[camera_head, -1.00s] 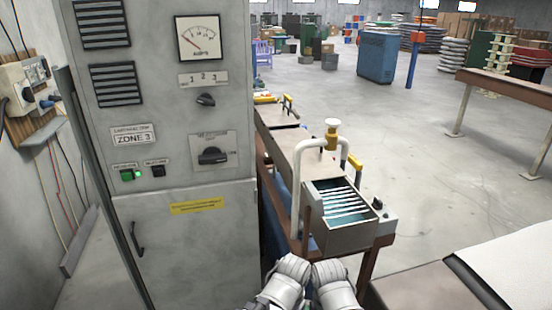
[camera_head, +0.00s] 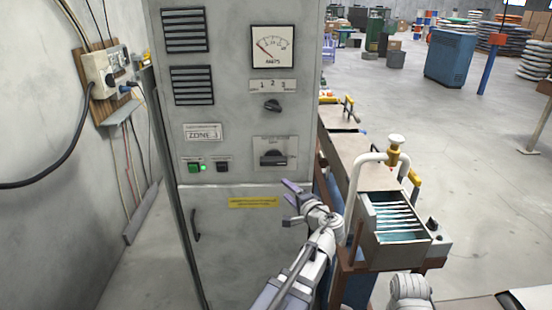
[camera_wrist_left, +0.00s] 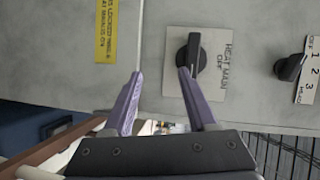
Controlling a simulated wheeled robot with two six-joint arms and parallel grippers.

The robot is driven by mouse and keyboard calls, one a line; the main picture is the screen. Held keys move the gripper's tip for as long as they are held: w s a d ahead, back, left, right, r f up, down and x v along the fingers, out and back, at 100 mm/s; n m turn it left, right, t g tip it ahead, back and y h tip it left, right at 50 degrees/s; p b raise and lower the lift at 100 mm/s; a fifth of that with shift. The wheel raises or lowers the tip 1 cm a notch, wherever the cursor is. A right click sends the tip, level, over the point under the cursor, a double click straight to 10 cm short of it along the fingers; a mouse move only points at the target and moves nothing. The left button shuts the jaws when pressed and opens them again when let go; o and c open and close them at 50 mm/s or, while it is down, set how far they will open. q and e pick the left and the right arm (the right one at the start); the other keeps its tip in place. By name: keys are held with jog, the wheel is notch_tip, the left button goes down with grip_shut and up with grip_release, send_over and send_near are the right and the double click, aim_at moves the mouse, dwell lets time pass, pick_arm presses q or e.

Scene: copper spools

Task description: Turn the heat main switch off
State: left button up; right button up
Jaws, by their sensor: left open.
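The heat main switch (camera_head: 272,157) is a black rotary knob on a light plate, on the front of the grey cabinet (camera_head: 262,210). In the left wrist view the knob (camera_wrist_left: 192,54) lies along the picture's vertical, beside the sideways text "HEAT MAIN". My left gripper (camera_head: 288,203) is open and empty, below the switch in the head view. In the left wrist view its purple fingers (camera_wrist_left: 160,75) stand apart, and the right fingertip overlaps the knob's lower end; contact cannot be told. My right gripper is not seen, only a grey part of my right arm.
A smaller 1-2-3 selector knob (camera_head: 273,106) and a meter (camera_head: 272,47) sit above the switch. A green button (camera_head: 194,167) and a yellow label (camera_head: 254,202) are on the same cabinet. A bench with a slotted metal box (camera_head: 395,222) stands close on the right.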

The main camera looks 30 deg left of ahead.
pick_arm(q)
jog(key=m+t+y, duration=0.1)
jog(key=m+t, duration=0.1)
send_near(275, 164)
jog(key=x, duration=0.2)
jog(key=shift+x, duration=4)
grip_shut()
